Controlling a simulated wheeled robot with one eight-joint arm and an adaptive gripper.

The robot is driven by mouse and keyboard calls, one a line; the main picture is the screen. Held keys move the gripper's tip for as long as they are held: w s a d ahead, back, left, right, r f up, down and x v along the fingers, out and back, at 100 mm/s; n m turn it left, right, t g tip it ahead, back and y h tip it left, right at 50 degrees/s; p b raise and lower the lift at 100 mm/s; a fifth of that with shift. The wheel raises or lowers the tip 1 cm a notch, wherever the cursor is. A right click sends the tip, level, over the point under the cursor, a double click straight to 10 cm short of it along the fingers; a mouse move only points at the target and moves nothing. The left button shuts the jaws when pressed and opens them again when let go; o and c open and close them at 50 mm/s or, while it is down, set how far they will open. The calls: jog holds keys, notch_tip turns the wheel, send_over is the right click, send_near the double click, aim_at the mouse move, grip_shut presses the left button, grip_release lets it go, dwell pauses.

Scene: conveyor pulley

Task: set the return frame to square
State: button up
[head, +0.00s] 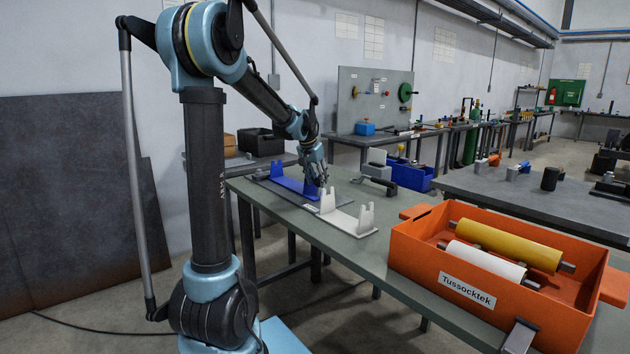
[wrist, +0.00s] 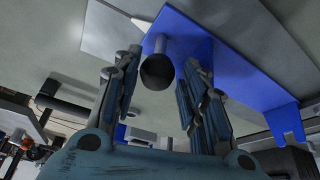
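A blue frame (head: 290,182) with upright notched ends lies on the green-grey table (head: 325,240). A pale frame (head: 342,218) with two notched uprights stands closer to the front. No label shows which one is the return frame. My gripper (head: 318,178) is low at the near end of the blue frame. In the wrist view the fingers (wrist: 161,85) are apart, with a round dark knob (wrist: 158,73) between their tips; contact is not clear. The blue frame (wrist: 235,55) fills the upper right there. Its angle is hard to judge.
An orange crate (head: 420,262) labelled Tussocktek holds a yellow roller (head: 508,245) and a white roller (head: 483,262) at the table's right. A dark-handled tool (head: 378,183) and a blue bin (head: 412,177) are behind. Bare tabletop lies between the pale frame and the crate.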

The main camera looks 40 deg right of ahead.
jog(key=shift+s, duration=0.1)
jog(key=v, duration=1.2)
dwell(0.4)
